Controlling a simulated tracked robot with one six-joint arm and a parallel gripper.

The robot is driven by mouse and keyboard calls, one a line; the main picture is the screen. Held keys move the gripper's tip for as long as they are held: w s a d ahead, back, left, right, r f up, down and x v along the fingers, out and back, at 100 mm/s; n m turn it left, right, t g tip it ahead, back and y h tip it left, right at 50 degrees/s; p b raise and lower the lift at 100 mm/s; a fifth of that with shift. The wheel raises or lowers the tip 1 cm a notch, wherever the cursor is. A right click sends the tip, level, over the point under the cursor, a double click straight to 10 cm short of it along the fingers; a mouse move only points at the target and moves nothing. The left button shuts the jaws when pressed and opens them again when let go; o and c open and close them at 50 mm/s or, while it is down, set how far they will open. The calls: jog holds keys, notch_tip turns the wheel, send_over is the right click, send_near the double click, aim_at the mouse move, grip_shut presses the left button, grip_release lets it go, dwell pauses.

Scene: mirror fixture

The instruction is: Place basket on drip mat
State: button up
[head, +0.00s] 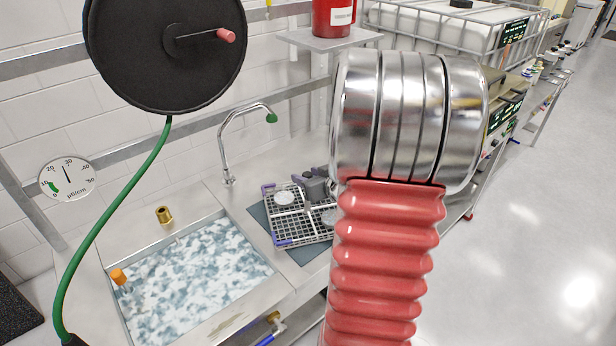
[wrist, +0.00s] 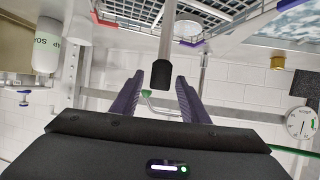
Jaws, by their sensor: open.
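The wire basket (head: 290,228) has purple corners and holds pale round pieces. It sits on the dark drip mat (head: 312,254), on the counter right of the sink, and looks turned slightly against the mat; its right side is hidden behind my arm. The basket's mesh also shows at the top of the wrist view (wrist: 140,10). My gripper (wrist: 160,77) is open, with purple fingers on either side of a grey bar with a black end (wrist: 161,72). I cannot tell if they touch it. In the head view my gripper is mostly hidden.
The sink (head: 195,275) holds foamy water, with an orange-topped piece (head: 118,276) at its left. The tap (head: 228,150) rises behind. A red container (head: 334,18) stands on a shelf above.

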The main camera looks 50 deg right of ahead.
jog(key=v, duration=1.2)
jog(key=shift+w, duration=0.1)
dwell(0.8)
jog(key=w+a+r+g+h, duration=0.3)
jog(key=w+a+r, duration=0.3)
jog(key=a, duration=0.4)
jog(key=s+a+n+g+y, duration=0.1)
jog(key=s+a+y, duration=0.2)
jog(key=a, duration=0.9)
jog(key=s+a+n+g+y, duration=0.2)
jog(key=s+a, duration=0.6)
jog(key=a, duration=0.4)
jog(key=shift+a+g+y, duration=0.3)
jog(key=shift+y, duration=0.6)
jog(key=shift+f, duration=0.15)
